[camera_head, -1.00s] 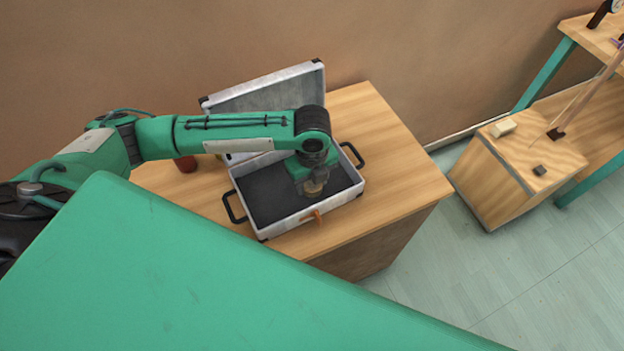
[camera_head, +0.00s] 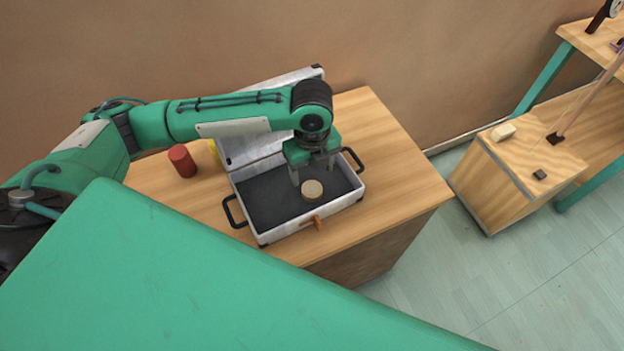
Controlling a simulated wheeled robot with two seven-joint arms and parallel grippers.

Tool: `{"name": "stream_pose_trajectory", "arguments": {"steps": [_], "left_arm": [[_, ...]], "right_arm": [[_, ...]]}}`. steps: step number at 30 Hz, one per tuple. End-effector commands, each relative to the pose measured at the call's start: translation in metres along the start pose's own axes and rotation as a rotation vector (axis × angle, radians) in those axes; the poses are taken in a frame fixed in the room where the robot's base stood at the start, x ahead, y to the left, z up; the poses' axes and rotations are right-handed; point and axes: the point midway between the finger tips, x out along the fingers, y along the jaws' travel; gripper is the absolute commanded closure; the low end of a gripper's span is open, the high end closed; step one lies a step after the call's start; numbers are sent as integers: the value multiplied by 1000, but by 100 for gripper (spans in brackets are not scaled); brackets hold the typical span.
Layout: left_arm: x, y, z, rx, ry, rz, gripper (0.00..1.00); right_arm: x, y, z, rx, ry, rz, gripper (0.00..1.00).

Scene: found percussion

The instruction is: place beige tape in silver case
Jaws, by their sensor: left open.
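The beige tape (camera_head: 312,190) is a small round roll lying on the dark floor of the silver case (camera_head: 287,231), right of its middle. The case stands open on the wooden table, its lid (camera_head: 231,150) raised at the back and partly hidden by my left arm. My left gripper (camera_head: 311,176) is open and empty, over the case just behind and above the tape, apart from it. My right gripper is not in view.
A red cylinder (camera_head: 182,161) stands left of the case, with a yellow thing (camera_head: 214,150) partly hidden beside it. An orange latch (camera_head: 318,222) is on the case front. The table (camera_head: 407,180) is bare at right. A wooden box (camera_head: 509,178) stands farther right.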

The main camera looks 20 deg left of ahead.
Motion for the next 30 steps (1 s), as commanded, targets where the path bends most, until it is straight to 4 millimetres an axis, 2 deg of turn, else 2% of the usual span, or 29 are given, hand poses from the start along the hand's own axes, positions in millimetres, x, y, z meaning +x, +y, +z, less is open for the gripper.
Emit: {"name": "stream_pose_trajectory", "arguments": {"steps": [3,9,16,30], "left_arm": [[-23,-1,0,0,-2,-3,33],[-44,0,0,0,0,0,33],[-48,0,0,0,0,1,33],[-47,0,0,0,1,1,33]], "right_arm": [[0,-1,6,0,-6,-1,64],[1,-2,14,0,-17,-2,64],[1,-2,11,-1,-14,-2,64],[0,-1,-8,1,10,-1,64]]}}
